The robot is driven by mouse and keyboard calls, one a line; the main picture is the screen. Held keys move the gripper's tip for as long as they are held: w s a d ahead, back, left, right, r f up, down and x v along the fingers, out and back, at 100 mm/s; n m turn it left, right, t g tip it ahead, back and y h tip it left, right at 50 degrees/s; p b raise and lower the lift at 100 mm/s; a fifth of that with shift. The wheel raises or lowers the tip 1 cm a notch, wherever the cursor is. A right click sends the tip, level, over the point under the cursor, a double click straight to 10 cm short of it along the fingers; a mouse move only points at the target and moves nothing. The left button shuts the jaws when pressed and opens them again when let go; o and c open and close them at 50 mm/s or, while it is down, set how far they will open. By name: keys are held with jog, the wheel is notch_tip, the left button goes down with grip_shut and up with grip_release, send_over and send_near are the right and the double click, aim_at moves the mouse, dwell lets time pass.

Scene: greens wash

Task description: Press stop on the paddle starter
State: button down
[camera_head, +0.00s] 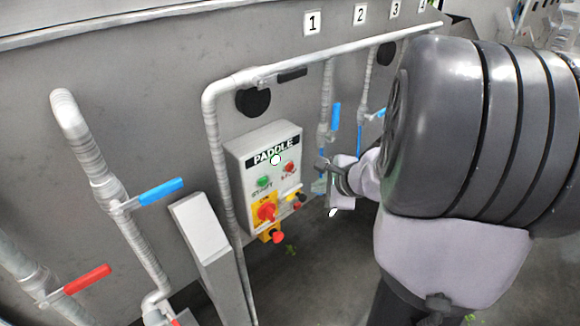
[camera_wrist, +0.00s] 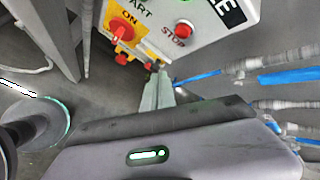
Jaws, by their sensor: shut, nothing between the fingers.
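The paddle starter (camera_head: 236,178) is a light grey box labelled PADDLE on the tank wall, left of my arm in the head view. Its red stop button (camera_head: 288,168) sits at the upper right of the box face, and it also shows in the wrist view (camera_wrist: 184,27). A green start button (camera_head: 263,182) is to its left. A red rotary switch on a yellow plate (camera_head: 266,212) is below. My gripper (camera_head: 322,165) is shut and empty, just right of the box. In the wrist view its fingertips (camera_wrist: 159,72) are below the stop button, apart from it.
A grey pipe (camera_head: 217,150) runs down left of the box and along the wall above. Valves with blue handles (camera_head: 160,191) and red handles (camera_head: 87,279) stand at left. More blue-handled pipes (camera_head: 335,116) are right of the box. A slanted grey post (camera_head: 205,240) stands below left.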

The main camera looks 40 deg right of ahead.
aim_at(289, 167)
jog(key=w, duration=0.6)
jog(key=shift+w+a, duration=0.3)
dwell(1.7)
jog(key=shift+w, duration=0.4)
jog(key=shift+w, duration=0.45)
dwell(0.7)
jog(key=shift+s, duration=0.85)
jog(key=shift+b, duration=0.3)
